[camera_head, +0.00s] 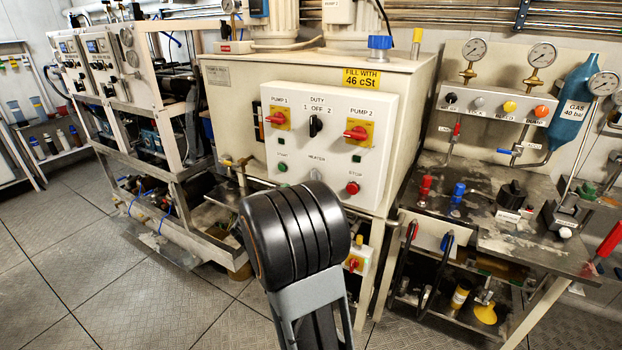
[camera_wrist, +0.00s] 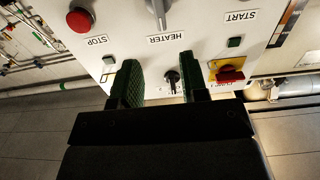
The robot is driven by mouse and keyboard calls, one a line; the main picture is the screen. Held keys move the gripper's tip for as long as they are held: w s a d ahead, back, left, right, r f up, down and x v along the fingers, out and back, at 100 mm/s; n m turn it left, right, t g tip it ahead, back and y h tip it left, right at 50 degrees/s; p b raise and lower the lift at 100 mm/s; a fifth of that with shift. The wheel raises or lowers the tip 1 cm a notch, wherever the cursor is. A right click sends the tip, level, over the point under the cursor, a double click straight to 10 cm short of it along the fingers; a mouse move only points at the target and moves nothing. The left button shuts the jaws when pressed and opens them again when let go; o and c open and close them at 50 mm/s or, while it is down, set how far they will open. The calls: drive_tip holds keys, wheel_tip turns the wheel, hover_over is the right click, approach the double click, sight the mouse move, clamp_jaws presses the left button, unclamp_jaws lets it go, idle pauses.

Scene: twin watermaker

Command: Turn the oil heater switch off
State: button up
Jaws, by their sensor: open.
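The white control panel (camera_head: 378,110) is on the front of the beige tank. Its grey heater switch (camera_head: 316,173) shows just above my black arm. In the wrist view, where the panel appears upside down, the heater switch (camera_wrist: 158,10) is at the top edge, partly cut off, above the HEATER label (camera_wrist: 172,37). Whether it points to on or off cannot be told. My gripper (camera_wrist: 159,66) is open and empty, with green-padded fingers apart. The heater switch lies beyond the fingertips in that picture. The head view hides the gripper behind my arm.
The red stop button (camera_head: 352,188), green start button (camera_head: 282,167), black duty selector (camera_head: 316,125) and red-yellow pump switches (camera_head: 356,133) surround the heater switch. A valve bench (camera_head: 480,190) stands to the right. Floor (camera_head: 90,250) is clear at the lower left.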

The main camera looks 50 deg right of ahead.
sight(311, 176)
drive_tip(key=x, duration=1.1)
clamp_jaws()
